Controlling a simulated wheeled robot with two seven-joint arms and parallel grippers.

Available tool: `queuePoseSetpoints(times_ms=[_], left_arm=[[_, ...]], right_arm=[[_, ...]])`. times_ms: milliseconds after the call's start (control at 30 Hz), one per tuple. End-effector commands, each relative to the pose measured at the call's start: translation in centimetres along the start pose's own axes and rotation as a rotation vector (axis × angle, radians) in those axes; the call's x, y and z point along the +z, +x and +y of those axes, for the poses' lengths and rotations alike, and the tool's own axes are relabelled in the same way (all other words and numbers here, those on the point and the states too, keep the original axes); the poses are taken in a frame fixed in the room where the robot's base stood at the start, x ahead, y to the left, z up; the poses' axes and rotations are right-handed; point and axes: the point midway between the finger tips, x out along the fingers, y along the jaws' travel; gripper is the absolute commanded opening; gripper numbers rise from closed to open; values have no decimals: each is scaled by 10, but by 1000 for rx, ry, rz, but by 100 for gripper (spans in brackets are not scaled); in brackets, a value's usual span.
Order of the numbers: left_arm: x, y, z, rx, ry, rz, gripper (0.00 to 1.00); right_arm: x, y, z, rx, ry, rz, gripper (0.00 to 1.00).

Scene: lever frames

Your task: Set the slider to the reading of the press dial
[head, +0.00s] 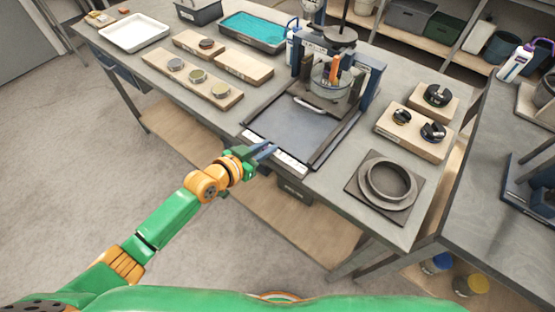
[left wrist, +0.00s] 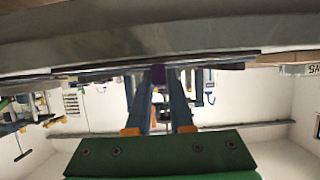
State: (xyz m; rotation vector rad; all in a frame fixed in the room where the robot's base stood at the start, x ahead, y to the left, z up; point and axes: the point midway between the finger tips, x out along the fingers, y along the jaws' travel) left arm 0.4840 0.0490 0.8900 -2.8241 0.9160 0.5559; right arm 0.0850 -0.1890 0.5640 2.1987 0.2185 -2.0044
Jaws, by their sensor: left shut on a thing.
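My left gripper (head: 268,148) is at the front edge of the workbench, at the white scale strip (head: 287,160) along the front of the press. In the left wrist view its two blue fingers (left wrist: 159,76) are shut on a small purple knob (left wrist: 158,73), apparently the slider's. The knob is hidden in the head view. The press (head: 372,88) has dark blue posts, a clear round vessel (head: 328,80) and an orange part inside the frame. I cannot make out the press dial or any reading. My right gripper is not in view.
A grey plate (head: 300,125) lies behind the strip. Wooden boards with round pieces (head: 197,76) stand left, and boards with black knobs (head: 433,131) stand right. A round ring (head: 388,180) sits at the front right. A white tray (head: 134,33) and teal tray (head: 254,28) stand behind.

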Motion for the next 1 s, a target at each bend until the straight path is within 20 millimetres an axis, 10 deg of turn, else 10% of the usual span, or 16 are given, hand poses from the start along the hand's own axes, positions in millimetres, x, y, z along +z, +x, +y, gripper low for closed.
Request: queuePoseSetpoints(times_ms=[367, 400, 500, 1000], left_arm=[[2, 0, -3, 3, -3, -5, 0], [2, 0, -3, 3, -3, -5, 25], [1, 0, -3, 2, -3, -4, 50], [0, -11, -4, 1, -1, -2, 50]], right_arm=[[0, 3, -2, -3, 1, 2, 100], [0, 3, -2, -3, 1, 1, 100], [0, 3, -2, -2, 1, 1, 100], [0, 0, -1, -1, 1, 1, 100]])
